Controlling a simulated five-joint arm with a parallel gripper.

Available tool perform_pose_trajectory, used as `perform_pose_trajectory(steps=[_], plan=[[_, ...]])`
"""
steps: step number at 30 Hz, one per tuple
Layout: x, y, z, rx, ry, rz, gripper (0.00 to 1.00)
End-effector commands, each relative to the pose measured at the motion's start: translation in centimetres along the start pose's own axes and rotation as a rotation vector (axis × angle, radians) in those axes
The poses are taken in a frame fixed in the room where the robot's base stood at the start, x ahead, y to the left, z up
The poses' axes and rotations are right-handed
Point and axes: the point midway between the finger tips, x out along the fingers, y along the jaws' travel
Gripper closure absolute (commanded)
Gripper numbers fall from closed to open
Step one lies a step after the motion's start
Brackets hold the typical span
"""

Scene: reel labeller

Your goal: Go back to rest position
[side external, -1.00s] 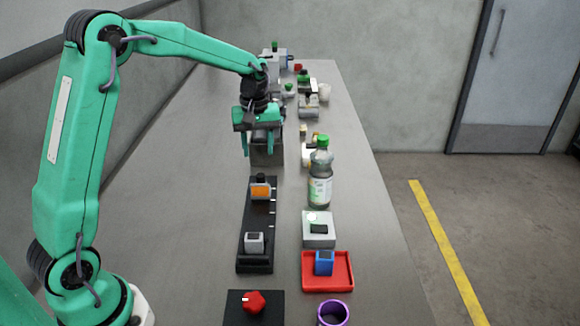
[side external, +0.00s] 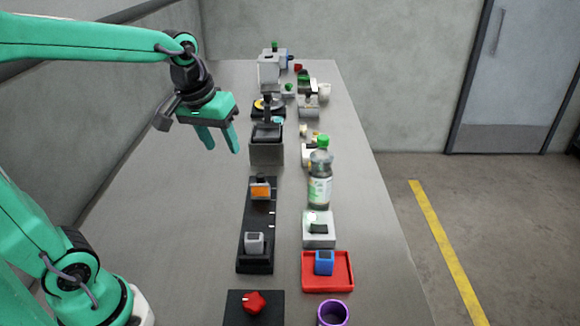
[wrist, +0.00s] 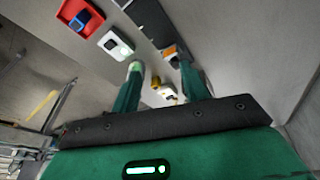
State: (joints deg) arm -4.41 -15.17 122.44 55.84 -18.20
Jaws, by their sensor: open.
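My gripper (side external: 221,148) is open and empty. It hangs in the air over the left side of the table, left of the row of devices and apart from them. In the wrist view my gripper (wrist: 162,88) shows its two green fingers spread, with nothing held between them. Whether it points straight down or tilts is hard to tell, but the fingers angle down to the right in the side view.
A grey box (side external: 267,152) stands right of my gripper. A black rail (side external: 256,225), a bottle (side external: 320,180), a red tray (side external: 328,285) and a purple ring (side external: 333,313) line the right side. The left tabletop (side external: 170,220) is clear.

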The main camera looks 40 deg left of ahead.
Motion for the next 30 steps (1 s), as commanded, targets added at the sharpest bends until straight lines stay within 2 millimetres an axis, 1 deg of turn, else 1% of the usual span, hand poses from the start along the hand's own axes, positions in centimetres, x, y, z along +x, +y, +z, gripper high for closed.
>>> perform_pose_trajectory(steps=[1, 6, 15, 21, 25, 30], plan=[[-0.5, -0.1, 0.9, 0.030, 0.017, 0.008, 0.55], [-1.6, -0.4, 3.8, 0.132, 0.065, 0.027, 0.55], [-2.2, -1.2, 8.4, 0.302, 0.149, 0.052, 0.55], [-2.1, -1.6, 10.2, 0.371, 0.184, 0.060, 0.55], [-2.1, -1.7, 10.6, 0.388, 0.191, 0.061, 0.55], [-2.1, -1.7, 10.6, 0.390, 0.191, 0.061, 0.55]])
